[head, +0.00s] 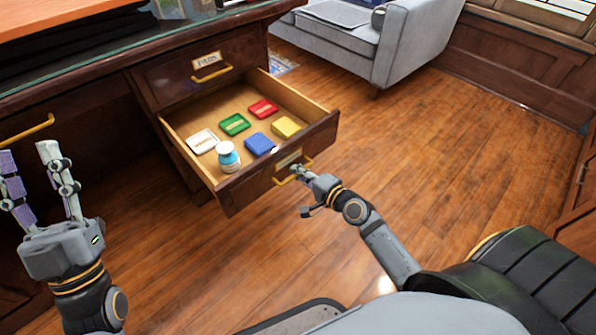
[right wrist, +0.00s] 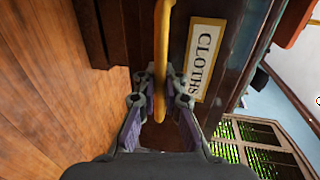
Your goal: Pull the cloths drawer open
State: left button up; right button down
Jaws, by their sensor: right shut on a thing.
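The cloths drawer (head: 245,190) stands pulled out from the dark wood desk, its inside in plain view. Its front bears a label reading CLOTHS (right wrist: 205,62). My right gripper (head: 298,174) is at the drawer front, shut on the yellow drawer handle (right wrist: 161,50); in the right wrist view the fingers (right wrist: 160,90) close on both sides of the bar. Inside the drawer lie folded cloths: white (head: 203,141), green (head: 235,124), red (head: 263,109), blue (head: 260,144) and yellow (head: 286,127). My left gripper (head: 35,172) is open and empty, fingers pointing up, left of the drawer.
A white bottle with a blue band (head: 228,157) stands in the drawer's front left. Above is a shut drawer (head: 190,75) with its own yellow handle. Another yellow handle (head: 27,129) is at far left. A grey sofa (head: 400,40) stands behind. The wooden floor (head: 430,150) at right is clear.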

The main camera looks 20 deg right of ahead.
jog(key=shift+r, duration=0.1)
jog(key=c, duration=1.5)
grip_release()
jog(key=shift+o, duration=0.2)
jog(key=shift+s+d, duration=0.15)
jog(key=shift+s, duration=0.2)
jog(key=v, duration=1.1)
jog(key=shift+s, duration=0.15)
